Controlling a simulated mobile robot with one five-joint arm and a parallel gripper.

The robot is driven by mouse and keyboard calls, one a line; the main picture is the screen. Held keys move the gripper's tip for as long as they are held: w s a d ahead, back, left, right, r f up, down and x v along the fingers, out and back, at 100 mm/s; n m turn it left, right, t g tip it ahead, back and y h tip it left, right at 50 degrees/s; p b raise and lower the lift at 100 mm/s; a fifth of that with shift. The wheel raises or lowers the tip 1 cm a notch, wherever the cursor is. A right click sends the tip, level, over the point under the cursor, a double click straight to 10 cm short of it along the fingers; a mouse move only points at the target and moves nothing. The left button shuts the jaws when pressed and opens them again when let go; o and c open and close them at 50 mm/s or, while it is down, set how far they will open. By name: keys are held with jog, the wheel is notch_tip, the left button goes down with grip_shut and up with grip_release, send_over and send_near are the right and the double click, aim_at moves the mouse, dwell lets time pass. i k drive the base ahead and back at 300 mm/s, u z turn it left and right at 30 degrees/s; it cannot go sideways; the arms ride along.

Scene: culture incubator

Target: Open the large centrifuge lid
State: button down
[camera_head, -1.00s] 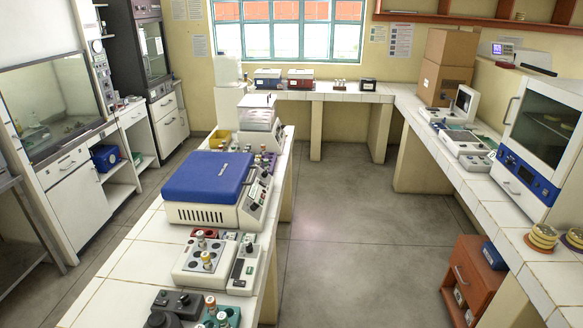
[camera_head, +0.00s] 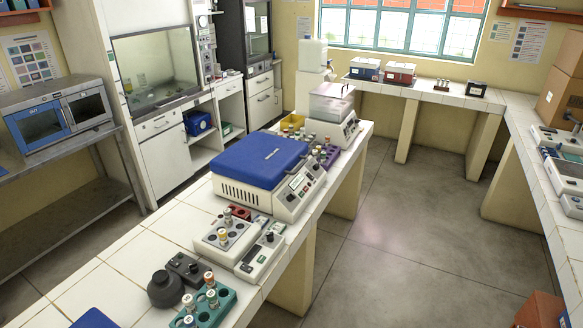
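The large centrifuge (camera_head: 268,202) stands on the white tiled island bench, a cream box with a sloped control panel (camera_head: 304,184) on its right side. Its blue lid (camera_head: 262,159) lies flat and closed on top. My gripper does not show in the head view, so its state and its distance from the lid are hidden.
A tube block (camera_head: 225,237) and a teal rack (camera_head: 210,302) with vials stand in front of the centrifuge on the bench. A smaller centrifuge with a clear lid (camera_head: 332,101) stands behind it. The floor (camera_head: 390,235) right of the bench is clear.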

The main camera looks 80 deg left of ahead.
aim_at(261, 159)
jog(key=u, duration=2.95)
jog(key=k, duration=0.5)
jog(key=z, duration=1.1)
jog(key=i, duration=1.85)
jog(key=u, duration=2.35)
